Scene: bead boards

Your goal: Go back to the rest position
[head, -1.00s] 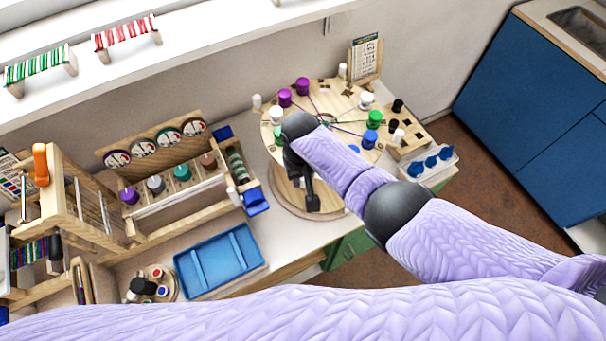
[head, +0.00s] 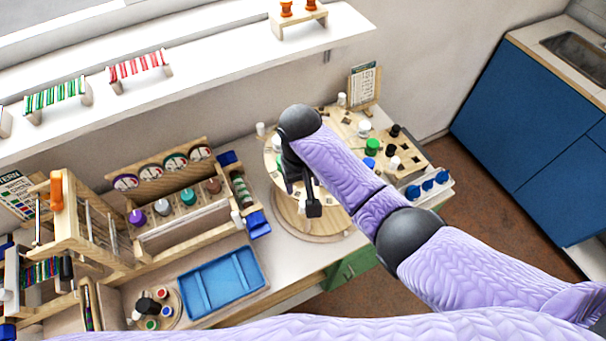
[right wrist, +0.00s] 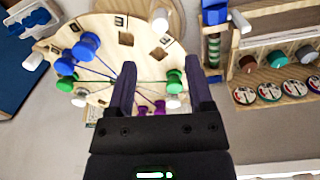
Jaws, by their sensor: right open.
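My right gripper (head: 308,190) hangs over the left front part of the round wooden bead board (head: 277,213), with its arm reaching in from the lower right. In the right wrist view its two fingers (right wrist: 162,90) are apart, with nothing held between them. Beyond the fingers the board (right wrist: 98,32) carries blue spools (right wrist: 84,46), green spools (right wrist: 66,84) and purple spools (right wrist: 159,106), joined by dark cords. In the head view my arm hides much of the board. My left gripper is not in view.
A blue tray (head: 222,281) lies on the table left of the board. A wooden rack with spools and dials (head: 175,168) stands behind it. A shelf (head: 200,75) runs along the wall above. A blue cabinet (head: 530,120) stands at the right, with open floor before it.

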